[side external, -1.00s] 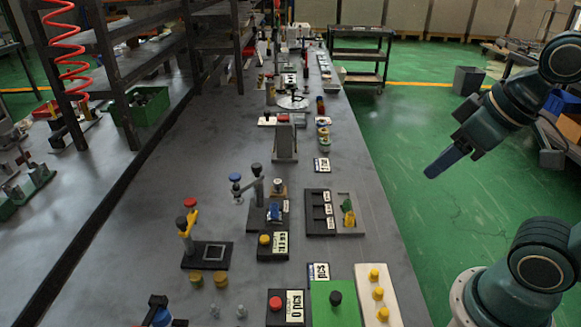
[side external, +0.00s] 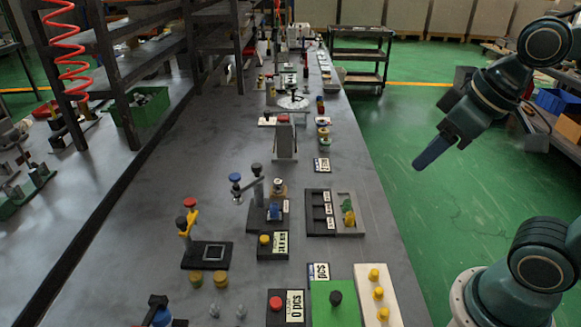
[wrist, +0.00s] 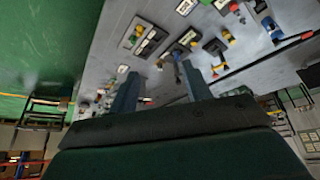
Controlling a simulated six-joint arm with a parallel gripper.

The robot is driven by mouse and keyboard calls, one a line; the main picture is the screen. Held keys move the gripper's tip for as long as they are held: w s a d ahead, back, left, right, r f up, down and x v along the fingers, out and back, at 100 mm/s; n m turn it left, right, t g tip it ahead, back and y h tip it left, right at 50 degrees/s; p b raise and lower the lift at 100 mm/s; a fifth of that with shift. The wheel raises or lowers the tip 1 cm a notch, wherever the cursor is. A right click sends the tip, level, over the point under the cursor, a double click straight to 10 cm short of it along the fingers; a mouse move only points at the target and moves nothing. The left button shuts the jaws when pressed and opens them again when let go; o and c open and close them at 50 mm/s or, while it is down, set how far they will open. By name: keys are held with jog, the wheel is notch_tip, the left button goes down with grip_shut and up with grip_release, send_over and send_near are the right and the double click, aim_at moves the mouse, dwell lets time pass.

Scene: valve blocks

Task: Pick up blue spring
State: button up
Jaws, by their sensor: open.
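My gripper (side external: 434,152) hangs in the air over the green floor, right of the workbench and well apart from it. In the wrist view its two blue fingers (wrist: 161,88) are spread, with nothing held between them. A small blue part (side external: 274,211) sits in the black press fixture (side external: 257,220) near the middle of the bench; I cannot tell whether it is the blue spring. No coil shape of a blue spring can be made out in either view.
A dark tray (side external: 310,211) and a light tray (side external: 350,228) with green and yellow parts lie right of the fixture. A yellow-and-black lever stand (side external: 188,235) stands left. Button boards (side external: 334,315) line the front. The bench's left middle (side external: 150,195) is clear.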

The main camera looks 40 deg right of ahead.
jog(key=w+a+f+n+g, duration=0.2)
jog(key=w+n, duration=0.3)
jog(key=w, duration=1.2)
jog(key=w+a+f+n+g+y, duration=0.1)
jog(key=w+f+n, duration=0.4)
jog(key=w+f, duration=0.8)
jog(key=shift+w+a+f+g, duration=0.3)
jog(key=shift+w+a+g, duration=0.3)
jog(key=shift+a+g, duration=0.1)
send_over(276, 206)
jog(key=f, duration=0.8)
jog(key=shift+s+d+f, duration=0.1)
jog(key=shift+d+f, duration=0.05)
jog(key=shift+d, duration=0.15)
jog(key=shift+f, duration=0.1)
jog(key=shift+f, duration=0.1)
